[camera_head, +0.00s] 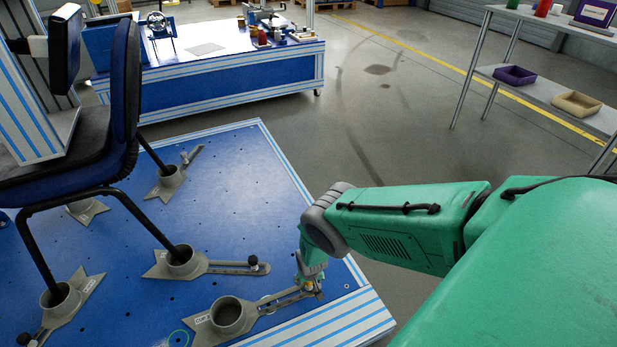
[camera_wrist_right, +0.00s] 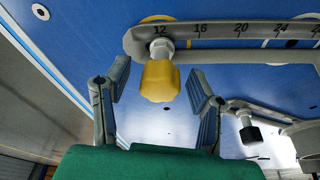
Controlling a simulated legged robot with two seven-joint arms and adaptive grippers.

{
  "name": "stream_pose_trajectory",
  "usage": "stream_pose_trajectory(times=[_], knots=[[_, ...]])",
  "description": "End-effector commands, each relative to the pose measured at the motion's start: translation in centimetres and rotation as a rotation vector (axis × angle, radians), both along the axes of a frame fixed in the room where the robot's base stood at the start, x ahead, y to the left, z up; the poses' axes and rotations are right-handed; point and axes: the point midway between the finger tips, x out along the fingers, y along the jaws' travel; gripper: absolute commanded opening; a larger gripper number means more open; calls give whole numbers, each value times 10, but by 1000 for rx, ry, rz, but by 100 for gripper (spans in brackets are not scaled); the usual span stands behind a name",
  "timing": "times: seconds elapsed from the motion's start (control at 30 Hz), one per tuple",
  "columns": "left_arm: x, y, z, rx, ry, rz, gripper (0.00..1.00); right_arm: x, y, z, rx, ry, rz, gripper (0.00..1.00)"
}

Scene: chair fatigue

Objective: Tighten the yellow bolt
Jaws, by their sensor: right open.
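The yellow bolt (camera_wrist_right: 160,80) has a lobed knob head and sits at the slotted arm of a grey clamp (camera_wrist_right: 220,30), near the mark 12 on its scale. In the head view the bolt (camera_head: 309,286) is a small yellow spot at the right end of the clamp (camera_head: 228,315), mostly hidden by my gripper. My right gripper (camera_wrist_right: 157,86) is open, with one finger on each side of the bolt in the picture. Gaps show between the fingers and the knob. In the head view the gripper (camera_head: 311,275) is low over the platform. My left gripper is not in view.
A blue platform (camera_head: 225,190) with small holes carries several grey clamps. A dark chair (camera_head: 70,180) stands with its legs in clamp cups. A neighbouring clamp has a black knob (camera_wrist_right: 250,134). A blue workbench (camera_head: 210,80) and a shelf (camera_head: 545,90) stand further back.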

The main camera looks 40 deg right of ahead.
Motion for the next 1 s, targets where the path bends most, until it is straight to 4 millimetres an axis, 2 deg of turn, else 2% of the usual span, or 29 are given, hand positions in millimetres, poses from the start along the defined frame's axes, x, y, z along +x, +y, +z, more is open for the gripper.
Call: stream_pose_trajectory(times=[0.37,0.7,1.0], knots=[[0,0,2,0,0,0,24,-1,0,-1,0,1,56,50],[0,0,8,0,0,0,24,-1,-1,-1,2,1,366,50],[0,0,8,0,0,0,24,0,0,-1,1,1,390,50]])
